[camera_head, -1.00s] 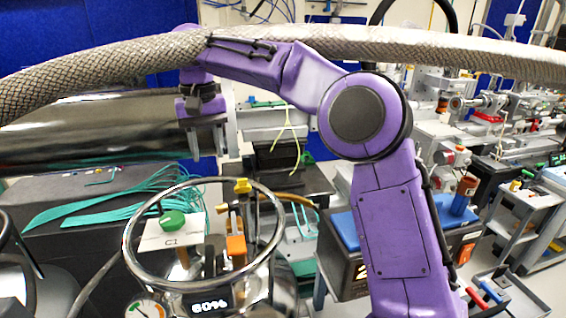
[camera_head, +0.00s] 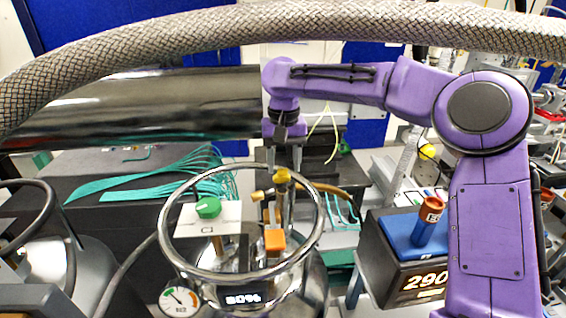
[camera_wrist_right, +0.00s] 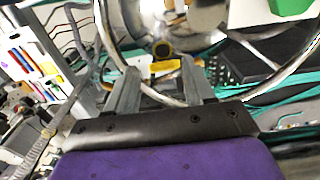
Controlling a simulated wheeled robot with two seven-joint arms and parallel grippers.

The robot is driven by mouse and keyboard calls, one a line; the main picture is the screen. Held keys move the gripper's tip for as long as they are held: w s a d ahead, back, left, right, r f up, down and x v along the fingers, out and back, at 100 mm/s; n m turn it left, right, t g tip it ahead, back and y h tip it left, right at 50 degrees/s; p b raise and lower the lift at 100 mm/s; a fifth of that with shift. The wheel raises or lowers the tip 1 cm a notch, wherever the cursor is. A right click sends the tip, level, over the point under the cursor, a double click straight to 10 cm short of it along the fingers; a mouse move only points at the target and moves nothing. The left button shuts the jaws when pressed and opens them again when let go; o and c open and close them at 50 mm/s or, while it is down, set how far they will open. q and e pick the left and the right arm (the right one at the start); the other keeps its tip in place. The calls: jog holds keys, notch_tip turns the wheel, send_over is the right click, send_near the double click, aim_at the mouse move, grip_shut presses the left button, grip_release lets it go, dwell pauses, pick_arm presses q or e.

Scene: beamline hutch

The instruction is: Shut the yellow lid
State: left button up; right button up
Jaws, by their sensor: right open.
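A small yellow cap-like piece (camera_head: 282,175) sits on top of an upright fitting inside the ring of a steel vessel (camera_head: 312,285). It is the likeliest yellow lid, but I cannot tell whether it is open or shut. My right gripper (camera_head: 287,155) points down just above it in the head view. My left gripper is not in view.
The vessel's round ring handle (camera_head: 165,245) surrounds the fittings. Inside are a green knob (camera_head: 208,207) and an orange block (camera_head: 274,240). A braided hose (camera_head: 150,50) arches across the top. A box with a blue top (camera_head: 400,228) stands right.

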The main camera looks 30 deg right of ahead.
jog(key=shift+a+f, duration=0.1)
jog(key=shift+f, duration=0.15)
jog(key=shift+a, duration=0.15)
